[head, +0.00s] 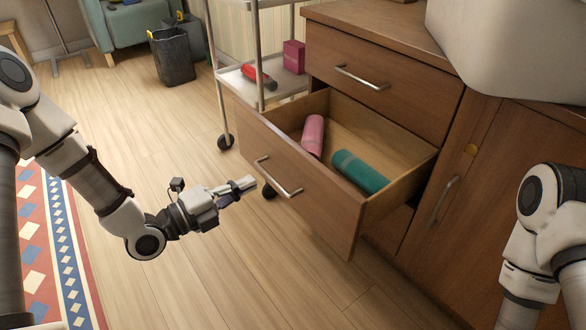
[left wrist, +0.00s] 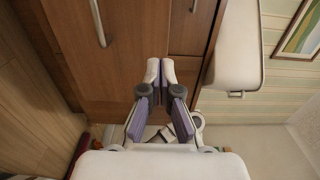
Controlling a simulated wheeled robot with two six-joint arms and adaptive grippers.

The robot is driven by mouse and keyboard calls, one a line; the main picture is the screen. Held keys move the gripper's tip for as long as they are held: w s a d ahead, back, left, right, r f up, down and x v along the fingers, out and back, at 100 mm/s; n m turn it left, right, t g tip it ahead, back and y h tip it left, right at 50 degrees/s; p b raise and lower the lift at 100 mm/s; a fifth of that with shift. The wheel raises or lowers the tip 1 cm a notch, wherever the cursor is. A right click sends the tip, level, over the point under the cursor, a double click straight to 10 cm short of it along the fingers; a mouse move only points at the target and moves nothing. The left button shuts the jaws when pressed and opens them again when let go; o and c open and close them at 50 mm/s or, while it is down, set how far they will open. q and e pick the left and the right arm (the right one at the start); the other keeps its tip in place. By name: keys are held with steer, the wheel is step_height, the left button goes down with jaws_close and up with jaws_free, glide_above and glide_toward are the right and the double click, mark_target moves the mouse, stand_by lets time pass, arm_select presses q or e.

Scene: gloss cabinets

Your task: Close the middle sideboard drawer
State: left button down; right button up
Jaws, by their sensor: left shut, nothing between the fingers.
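The middle sideboard drawer (head: 310,190) stands open, pulled well out below a closed upper drawer. Its front has a silver bar handle (head: 278,177). A pink cylinder (head: 313,135) and a teal cylinder (head: 360,172) lie inside it. My left gripper (head: 245,184) is shut and empty, just left of the drawer front near the handle; there seems to be a small gap. In the left wrist view its fingertips (left wrist: 160,70) meet before a brown wooden front with a bar handle (left wrist: 97,22). My right arm shows at the right edge, but its gripper is out of view.
A white trolley (head: 236,82) with a red object and a magenta box stands beyond the drawer. The sideboard door (head: 450,190) is at the right. A dark bin (head: 172,58) stands at the back. The wooden floor (head: 225,265) before the drawer is clear.

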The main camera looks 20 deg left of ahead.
mark_target(299, 159)
arm_select(q)
steer(key=b+x, duration=0.2)
steer(key=x, duration=0.3)
steer(key=b+x, duration=0.2)
steer(key=x, duration=0.3)
steer(key=shift+d+f, duration=0.1)
steer(key=shift+f, duration=0.15)
steer(key=shift+w+d+r, duration=0.15)
steer(key=shift+w+d, duration=0.15)
steer(key=shift+w, duration=0.25)
arm_select(e)
step_height(299, 159, down, 5)
steer(key=shift+r, duration=0.15)
arm_select(q)
steer(key=shift+w, duration=0.1)
